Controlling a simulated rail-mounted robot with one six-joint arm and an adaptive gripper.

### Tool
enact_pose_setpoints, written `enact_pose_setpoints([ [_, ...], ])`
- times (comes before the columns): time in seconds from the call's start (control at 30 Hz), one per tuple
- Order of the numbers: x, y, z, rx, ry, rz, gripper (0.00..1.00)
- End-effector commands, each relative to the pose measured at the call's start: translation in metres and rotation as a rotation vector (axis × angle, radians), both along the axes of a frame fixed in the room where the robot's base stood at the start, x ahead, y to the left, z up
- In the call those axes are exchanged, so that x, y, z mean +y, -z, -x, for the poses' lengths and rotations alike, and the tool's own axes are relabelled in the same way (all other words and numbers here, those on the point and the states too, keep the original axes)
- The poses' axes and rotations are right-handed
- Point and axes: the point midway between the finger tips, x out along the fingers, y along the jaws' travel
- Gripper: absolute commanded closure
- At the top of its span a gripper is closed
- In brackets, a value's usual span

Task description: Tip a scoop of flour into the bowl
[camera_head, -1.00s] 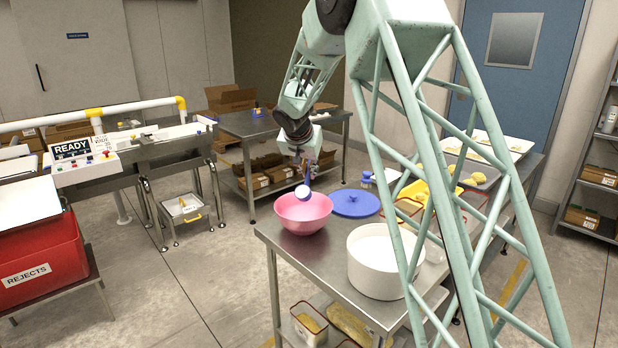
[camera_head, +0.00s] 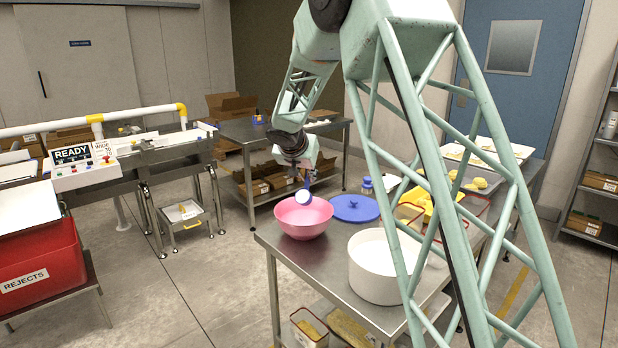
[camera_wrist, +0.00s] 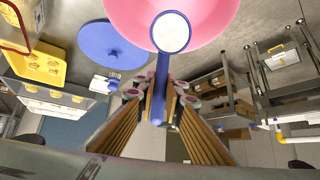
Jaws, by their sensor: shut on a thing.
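The blue scoop (camera_head: 303,197) holds white flour and hangs by its handle over the pink bowl (camera_head: 300,222). My gripper (camera_head: 305,174) is shut on the blue handle, which also shows between the fingers (camera_wrist: 158,92) in the wrist view. There the scoop's round cup (camera_wrist: 171,32) is filled with white and overlaps the bowl (camera_wrist: 212,20). In the head view the cup's white face is turned towards the camera, so the scoop looks tilted. A large white tub (camera_head: 375,283) with white contents stands at the front of the steel table.
A yellow tray (camera_head: 418,197) is further right. The bare steel table (camera_head: 318,263) shows in front of the bowl. A red rejects bin (camera_head: 40,260) stands far left.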

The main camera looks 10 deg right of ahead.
Motion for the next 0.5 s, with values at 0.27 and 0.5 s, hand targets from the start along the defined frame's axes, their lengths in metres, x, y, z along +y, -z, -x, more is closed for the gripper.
enact_pose_setpoints([
  [0.27,0.0001,-0.0005,0.0038,-0.028,0.003,0.033,1.0],
  [0.5,0.002,-0.002,0.0058,-0.057,0.003,0.056,1.0],
])
